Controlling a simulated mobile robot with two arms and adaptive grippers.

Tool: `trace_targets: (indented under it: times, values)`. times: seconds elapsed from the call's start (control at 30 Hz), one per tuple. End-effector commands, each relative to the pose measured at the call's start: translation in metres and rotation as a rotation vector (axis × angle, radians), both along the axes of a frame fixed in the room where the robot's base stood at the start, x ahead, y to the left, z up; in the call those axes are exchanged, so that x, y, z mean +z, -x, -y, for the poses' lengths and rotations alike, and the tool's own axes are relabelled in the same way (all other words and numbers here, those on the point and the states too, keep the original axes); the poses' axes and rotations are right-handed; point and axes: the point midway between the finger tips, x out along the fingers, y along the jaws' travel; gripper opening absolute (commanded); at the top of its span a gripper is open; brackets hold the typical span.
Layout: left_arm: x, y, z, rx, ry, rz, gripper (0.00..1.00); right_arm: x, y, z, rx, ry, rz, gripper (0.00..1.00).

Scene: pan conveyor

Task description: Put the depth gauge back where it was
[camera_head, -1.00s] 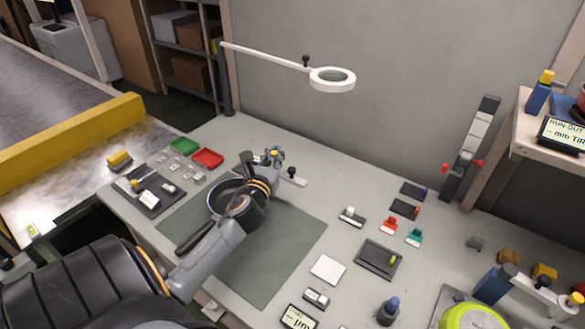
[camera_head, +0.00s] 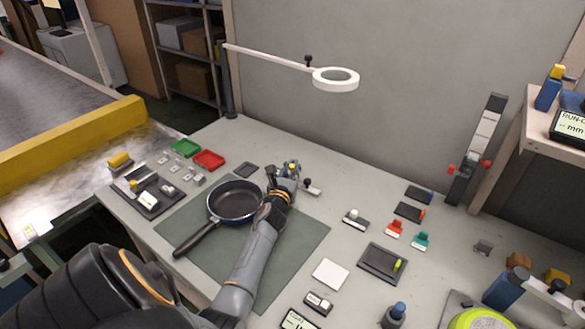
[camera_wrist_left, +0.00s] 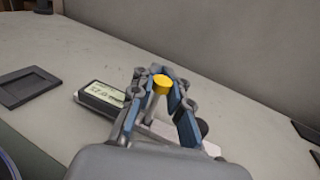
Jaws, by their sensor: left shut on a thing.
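My left gripper (camera_head: 288,172) is shut on the depth gauge over the back of the bench, to the right of the frying pan. In the left wrist view, its fingers (camera_wrist_left: 160,92) close around the gauge's yellow-topped stem (camera_wrist_left: 162,84). The gauge's display (camera_wrist_left: 104,96) shows left of the fingers, and its pale bar with a dark knob sticks out to the right. I cannot tell whether it touches the bench. An empty dark recessed holder (camera_head: 247,170) lies left of the gripper; it also shows in the left wrist view (camera_wrist_left: 30,87). My right gripper is not in view.
The dark frying pan (camera_head: 234,200) rests on the green mat (camera_head: 290,252), handle toward front left. Red (camera_head: 208,159) and green (camera_head: 185,148) trays stand at back left. A magnifier lamp (camera_head: 336,79) overhangs the back. Small gauges and blocks fill the right side.

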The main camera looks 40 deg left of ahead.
Motion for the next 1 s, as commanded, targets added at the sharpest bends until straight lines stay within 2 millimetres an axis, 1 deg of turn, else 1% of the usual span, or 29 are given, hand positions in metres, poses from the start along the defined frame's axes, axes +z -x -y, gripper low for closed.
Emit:
trace_targets:
  times: [0.1, 0.27, 0.3, 0.4, 0.67, 0.8, 0.87, 1.0]
  values:
    - [0.001, 0.000, 0.000, 0.000, -0.002, 0.001, 0.00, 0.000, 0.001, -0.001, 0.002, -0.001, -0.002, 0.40]
    - [-0.004, 0.000, 0.000, 0.000, -0.002, 0.000, 0.00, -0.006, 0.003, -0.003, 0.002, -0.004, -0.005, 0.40]
    - [-0.002, 0.000, 0.000, 0.000, -0.002, -0.001, 0.20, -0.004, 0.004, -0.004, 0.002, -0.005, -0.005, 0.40]
    - [-0.002, 0.000, 0.000, 0.000, 0.000, -0.001, 0.40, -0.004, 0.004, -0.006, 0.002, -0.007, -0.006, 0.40]
    - [-0.002, 0.000, 0.000, 0.001, -0.001, 0.000, 0.40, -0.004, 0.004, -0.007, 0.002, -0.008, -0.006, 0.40]
    - [0.004, 0.000, 0.000, 0.001, 0.001, 0.000, 0.40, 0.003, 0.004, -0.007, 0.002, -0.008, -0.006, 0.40]
    - [-0.001, 0.007, 0.003, 0.000, -0.001, -0.003, 0.40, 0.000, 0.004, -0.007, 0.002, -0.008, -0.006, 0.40]
    - [-0.002, 0.029, 0.014, 0.000, -0.003, -0.005, 0.40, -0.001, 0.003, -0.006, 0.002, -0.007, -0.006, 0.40]
